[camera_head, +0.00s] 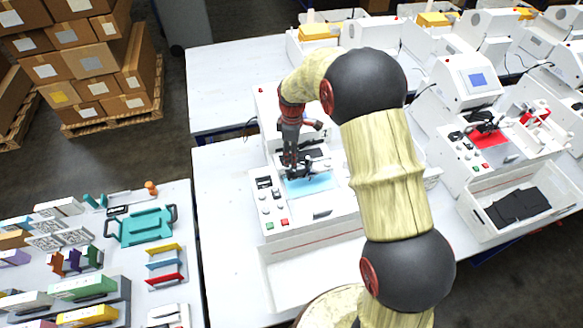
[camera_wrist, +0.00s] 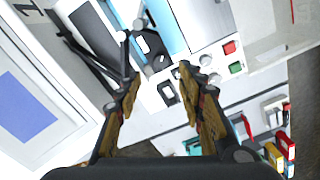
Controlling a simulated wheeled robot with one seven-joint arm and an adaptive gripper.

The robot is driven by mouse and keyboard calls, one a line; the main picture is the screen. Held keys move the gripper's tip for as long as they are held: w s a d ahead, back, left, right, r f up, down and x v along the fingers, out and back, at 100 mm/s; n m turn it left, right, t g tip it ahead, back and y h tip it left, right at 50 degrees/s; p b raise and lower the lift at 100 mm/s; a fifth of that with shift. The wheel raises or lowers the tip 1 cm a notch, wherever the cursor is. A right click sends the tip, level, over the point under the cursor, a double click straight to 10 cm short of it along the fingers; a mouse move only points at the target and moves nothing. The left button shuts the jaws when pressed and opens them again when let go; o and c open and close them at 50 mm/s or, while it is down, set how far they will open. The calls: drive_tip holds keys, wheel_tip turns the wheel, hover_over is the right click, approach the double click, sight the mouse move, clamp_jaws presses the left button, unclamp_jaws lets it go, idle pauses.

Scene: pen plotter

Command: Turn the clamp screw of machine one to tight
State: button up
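Machine one (camera_head: 345,205) is a white pen plotter with a blue sheet (camera_head: 322,183) on its bed. It also shows in the wrist view, with its blue sheet (camera_wrist: 164,22) at the top. My gripper (camera_head: 298,166) points down over the dark pen carriage at the left part of the sheet. In the wrist view my gripper (camera_wrist: 157,75) has its two fingers apart, with nothing held between them. The black pen carriage (camera_wrist: 152,44) with small rods and knobs lies just beyond the fingertips. I cannot clearly pick out the clamp screw or its setting.
Red and green buttons (camera_wrist: 231,47) sit on the machine's front panel. A second plotter with a red sheet (camera_head: 490,138) stands to the right. A table with a teal tray (camera_head: 145,228) and several colored items is at the left. Stacked boxes (camera_head: 75,60) stand behind it.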

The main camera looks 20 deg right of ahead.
sight(292, 170)
wheel_tip(292, 170, down, 7)
drive_tip(key=shift+f+p, duration=0.2)
drive_tip(key=shift+p, duration=0.3)
drive_tip(key=shift+s, duration=0.1)
drive_tip(key=shift+c, duration=0.2)
clamp_jaws()
